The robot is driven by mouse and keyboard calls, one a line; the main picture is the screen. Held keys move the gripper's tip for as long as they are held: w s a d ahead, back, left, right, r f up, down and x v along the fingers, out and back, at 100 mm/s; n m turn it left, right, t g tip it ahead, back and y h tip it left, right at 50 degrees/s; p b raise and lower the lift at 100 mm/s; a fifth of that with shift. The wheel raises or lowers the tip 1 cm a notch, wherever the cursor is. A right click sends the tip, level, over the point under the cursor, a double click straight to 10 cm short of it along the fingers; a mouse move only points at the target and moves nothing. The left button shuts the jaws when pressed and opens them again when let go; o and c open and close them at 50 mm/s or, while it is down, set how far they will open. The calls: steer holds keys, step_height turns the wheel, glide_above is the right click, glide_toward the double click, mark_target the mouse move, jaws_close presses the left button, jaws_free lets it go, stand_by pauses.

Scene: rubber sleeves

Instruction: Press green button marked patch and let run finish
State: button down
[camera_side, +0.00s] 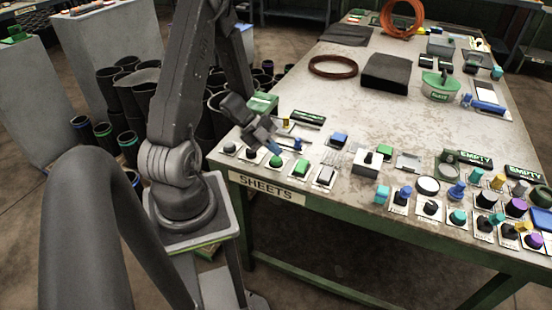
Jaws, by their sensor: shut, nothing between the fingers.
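On the near left edge of the table (340,100) is a row of small controls with labels too small to read. I cannot tell which one is marked patch. My gripper (271,148) points down just above the round green button, with its fingers shut and empty. From this angle I cannot tell whether the fingertips touch the button.
A sign reading SHEETS (267,189) is on the table's front edge. Many knobs and buttons crowd the near right, around a white round button (428,186). A black block (386,73) and a dark red ring (333,67) lie farther back. Black sleeves (128,103) stand on the floor at left.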

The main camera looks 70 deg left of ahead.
mark_target(275, 160)
steer(key=shift+f, duration=0.35)
steer(key=shift+f, duration=0.4)
stand_by(0.6)
stand_by(0.3)
steer(key=shift+r, duration=0.85)
steer(key=shift+r, duration=2.5)
